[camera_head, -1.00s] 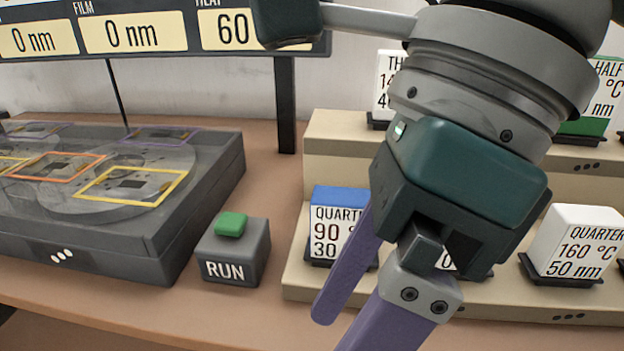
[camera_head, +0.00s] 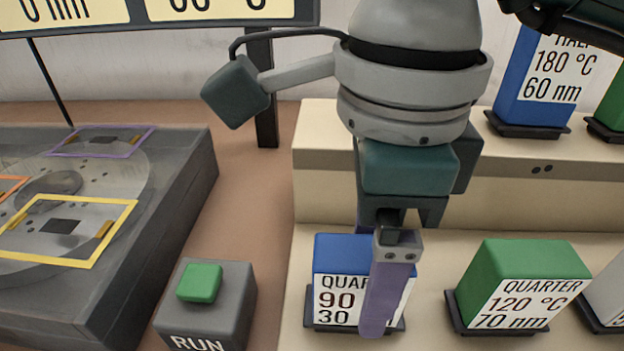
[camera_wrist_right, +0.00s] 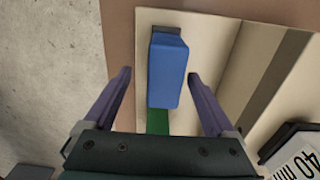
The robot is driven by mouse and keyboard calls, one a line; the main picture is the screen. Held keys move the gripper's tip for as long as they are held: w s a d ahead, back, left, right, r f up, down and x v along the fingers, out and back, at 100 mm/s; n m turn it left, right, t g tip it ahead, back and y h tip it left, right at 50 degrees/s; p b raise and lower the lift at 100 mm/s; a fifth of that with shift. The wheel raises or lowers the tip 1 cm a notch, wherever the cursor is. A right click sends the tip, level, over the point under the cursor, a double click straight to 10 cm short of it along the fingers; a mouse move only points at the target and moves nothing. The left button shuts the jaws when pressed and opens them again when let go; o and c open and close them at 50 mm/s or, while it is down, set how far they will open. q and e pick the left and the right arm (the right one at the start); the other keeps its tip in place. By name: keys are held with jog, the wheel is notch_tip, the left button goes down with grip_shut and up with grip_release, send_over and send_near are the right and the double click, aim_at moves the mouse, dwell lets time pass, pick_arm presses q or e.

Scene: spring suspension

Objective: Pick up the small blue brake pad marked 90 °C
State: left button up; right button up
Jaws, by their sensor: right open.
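The small blue block labelled QUARTER 90 °C (camera_head: 340,253) stands upright on a dark base on the lower step of the beige rack. My right gripper (camera_head: 370,285) is open and points down at it. In the head view one purple finger crosses the front of its label, and the other finger is mostly hidden behind the gripper. In the right wrist view the blue block (camera_wrist_right: 168,70) lies between the two spread fingers (camera_wrist_right: 159,75), with a gap on both sides. My left gripper is not in view.
A green 120 °C block (camera_head: 520,270) stands to the right on the same step, with a white one beyond. A taller blue 180 °C block (camera_head: 540,85) is on the upper step. The RUN button box (camera_head: 205,310) and a dark machine (camera_head: 170,220) are left.

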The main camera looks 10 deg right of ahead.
aim_at(356, 290)
jog(key=f, duration=0.5)
jog(key=shift+w+a+f, duration=0.15)
jog(key=shift+w+f, duration=0.05)
jog(key=shift+w, duration=0.15)
grip_shut()
dwell(0.3)
